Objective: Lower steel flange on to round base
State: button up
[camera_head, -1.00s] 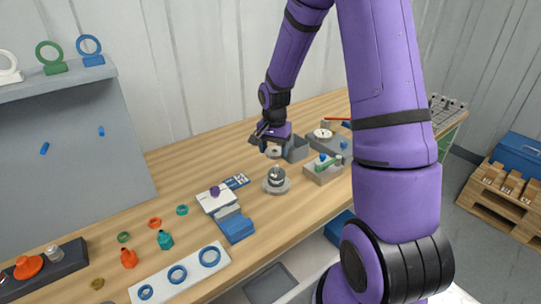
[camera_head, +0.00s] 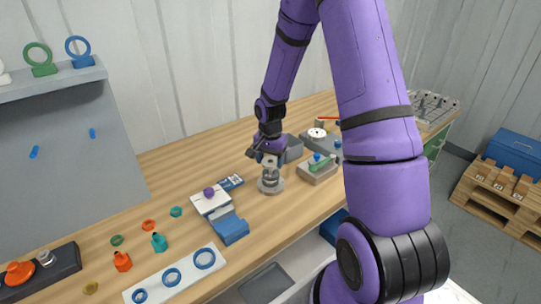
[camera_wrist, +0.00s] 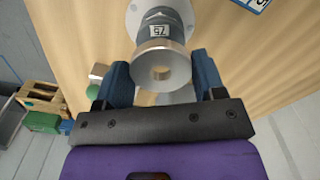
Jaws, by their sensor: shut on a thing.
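My gripper (camera_head: 266,153) is shut on the steel flange (camera_wrist: 177,60), a shiny disc with a centre hole, between its blue fingers in the wrist view. The round base (camera_head: 270,187) is a grey disc on the wooden table with a grey upright body on it. In the wrist view, the base (camera_wrist: 133,20) and the dark body with a white number label (camera_wrist: 160,15) lie just beyond the flange. In the head view the flange is small, right above the body. I cannot tell whether they touch.
A grey block with a green-and-blue part (camera_head: 318,167) stands close to the right. A grey box (camera_head: 293,148) is behind. A white-and-blue stepped stand (camera_head: 230,228) is at the left front. Bare table lies around the base.

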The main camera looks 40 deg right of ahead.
jog(key=shift+f, duration=1.55)
jog(key=o, duration=1.1)
jog(key=shift+o, duration=0.2)
notch_tip(320, 180, up, 11)
jog(key=shift+f, duration=0.15)
